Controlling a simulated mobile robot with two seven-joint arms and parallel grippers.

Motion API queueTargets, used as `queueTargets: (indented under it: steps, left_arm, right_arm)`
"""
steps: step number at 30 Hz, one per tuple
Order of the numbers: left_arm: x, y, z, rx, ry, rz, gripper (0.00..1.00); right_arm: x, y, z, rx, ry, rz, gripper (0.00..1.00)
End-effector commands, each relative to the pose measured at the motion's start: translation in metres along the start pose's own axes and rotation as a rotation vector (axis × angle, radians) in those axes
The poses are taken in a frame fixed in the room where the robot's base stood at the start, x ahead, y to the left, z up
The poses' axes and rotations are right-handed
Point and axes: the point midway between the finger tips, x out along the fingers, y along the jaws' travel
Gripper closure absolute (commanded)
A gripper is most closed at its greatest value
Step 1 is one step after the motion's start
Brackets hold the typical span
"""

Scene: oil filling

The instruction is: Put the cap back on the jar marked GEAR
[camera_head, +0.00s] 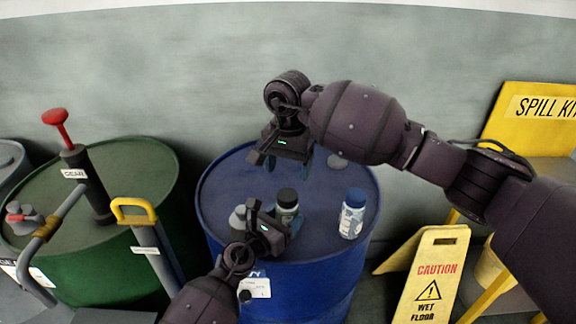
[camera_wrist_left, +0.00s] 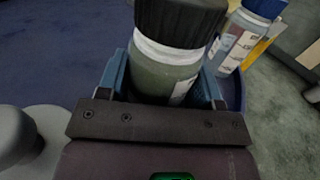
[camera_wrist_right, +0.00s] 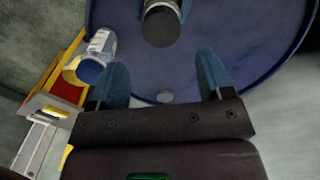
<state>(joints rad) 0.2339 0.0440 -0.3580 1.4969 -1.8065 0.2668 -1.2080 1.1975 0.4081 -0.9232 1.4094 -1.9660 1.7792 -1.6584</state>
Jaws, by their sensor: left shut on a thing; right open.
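A grey-green jar (camera_head: 288,215) with a black ribbed cap (camera_head: 287,196) stands upright on the blue drum's top. The cap sits on the jar's mouth in the left wrist view (camera_wrist_left: 180,18); how tight it is I cannot tell. A white band and part of a label show on the jar (camera_wrist_left: 165,75), but no marking is readable. My left gripper (camera_head: 274,214) is shut around this jar's body, below the cap. My right gripper (camera_head: 288,160) is open and empty above the back of the drum. The capped jar lies ahead of its fingers in the right wrist view (camera_wrist_right: 162,28).
A blue-capped white jar (camera_head: 351,217) stands to the right on the blue drum (camera_head: 220,185). A grey rounded piece (camera_head: 237,219) and a small grey disc (camera_head: 337,160) are also on the drum. A green drum with a GEAR-labelled pump (camera_head: 85,185) is left; a caution sign (camera_head: 430,275) stands right.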

Motion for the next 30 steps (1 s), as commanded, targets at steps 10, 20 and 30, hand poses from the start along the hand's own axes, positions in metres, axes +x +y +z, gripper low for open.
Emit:
queueTargets:
  steps: [10,20,30]
  left_arm:
    - [0.0,0.0,0.0,0.0,0.0,0.0,1.0]
    - [0.0,0.0,0.0,0.0,0.0,0.0,1.0]
    - [0.0,0.0,0.0,0.0,0.0,0.0,1.0]
  right_arm:
    - [0.018,0.0,0.001,0.001,-0.004,0.001,0.27]
    - [0.063,0.0,0.001,0.002,-0.003,0.0,0.27]
    - [0.08,0.0,0.0,0.001,0.0,0.0,0.27]
